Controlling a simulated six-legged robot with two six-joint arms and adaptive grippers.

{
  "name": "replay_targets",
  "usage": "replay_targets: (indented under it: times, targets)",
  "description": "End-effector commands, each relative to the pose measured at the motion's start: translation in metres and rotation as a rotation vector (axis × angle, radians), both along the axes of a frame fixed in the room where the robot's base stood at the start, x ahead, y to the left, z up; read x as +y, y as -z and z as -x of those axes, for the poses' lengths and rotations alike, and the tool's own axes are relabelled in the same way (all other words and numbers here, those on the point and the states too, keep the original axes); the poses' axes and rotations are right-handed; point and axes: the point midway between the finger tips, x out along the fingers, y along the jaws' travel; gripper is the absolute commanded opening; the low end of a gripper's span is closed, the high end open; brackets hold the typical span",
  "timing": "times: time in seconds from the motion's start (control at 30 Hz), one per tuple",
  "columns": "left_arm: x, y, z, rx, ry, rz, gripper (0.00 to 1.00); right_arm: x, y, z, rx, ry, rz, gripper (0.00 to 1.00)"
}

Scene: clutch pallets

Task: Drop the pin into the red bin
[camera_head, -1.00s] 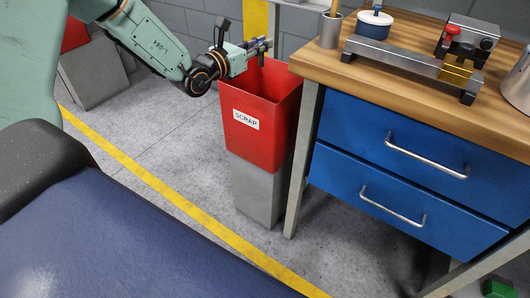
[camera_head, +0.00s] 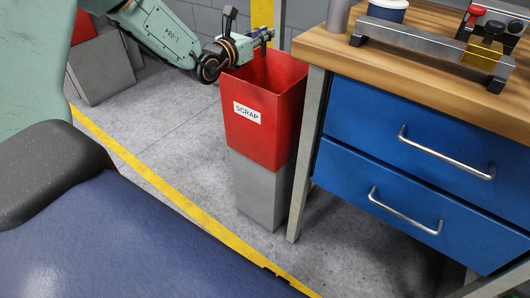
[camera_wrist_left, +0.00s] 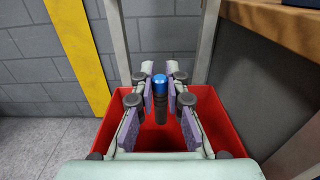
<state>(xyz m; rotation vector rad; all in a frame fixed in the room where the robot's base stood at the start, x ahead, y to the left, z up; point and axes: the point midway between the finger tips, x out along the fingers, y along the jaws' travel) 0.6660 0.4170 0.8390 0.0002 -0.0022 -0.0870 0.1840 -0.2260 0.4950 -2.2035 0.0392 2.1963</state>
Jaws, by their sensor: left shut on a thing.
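The red bin (camera_head: 262,135) with a SCRAP label stands upright on a grey block, left of the workbench. My left gripper (camera_head: 264,37) is over the bin's open top, near its back edge. In the left wrist view my left gripper (camera_wrist_left: 160,98) is shut on the pin (camera_wrist_left: 160,86), a dark upright rod with a blue top, between its two finger pads. The red bin's inside and rim (camera_wrist_left: 251,120) lie below and around the fingers there. My right gripper is not in view.
The workbench (camera_head: 415,85) with blue drawers stands close to the bin's right. A grey wall is behind the bin. A yellow line (camera_head: 180,200) crosses the floor in front.

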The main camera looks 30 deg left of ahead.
Motion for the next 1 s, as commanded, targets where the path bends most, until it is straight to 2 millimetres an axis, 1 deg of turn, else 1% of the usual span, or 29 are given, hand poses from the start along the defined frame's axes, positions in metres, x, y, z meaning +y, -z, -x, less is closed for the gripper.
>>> replay_targets:
  times: [0.03,0.1,0.37,0.4,0.7,1.0]
  targets:
    - [-0.0006,0.0068,-0.0008,-0.001,0.001,-0.002,0.0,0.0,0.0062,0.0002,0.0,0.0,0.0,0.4]
    - [-0.0009,0.0102,-0.0013,-0.002,0.001,-0.002,0.0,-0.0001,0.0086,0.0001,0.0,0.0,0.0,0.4]
    - [-0.0013,0.0107,-0.0032,-0.002,0.002,-0.002,0.0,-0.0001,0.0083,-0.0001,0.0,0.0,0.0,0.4]
    - [-0.0014,0.0107,-0.0033,-0.001,0.002,-0.002,0.14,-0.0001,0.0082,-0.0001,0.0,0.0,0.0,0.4]
    - [-0.0013,0.0109,-0.0032,-0.001,0.002,-0.002,0.39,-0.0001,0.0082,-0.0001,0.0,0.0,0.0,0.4]
    - [-0.001,0.0113,-0.0024,0.0,0.001,-0.001,0.39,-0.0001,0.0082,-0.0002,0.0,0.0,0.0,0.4]
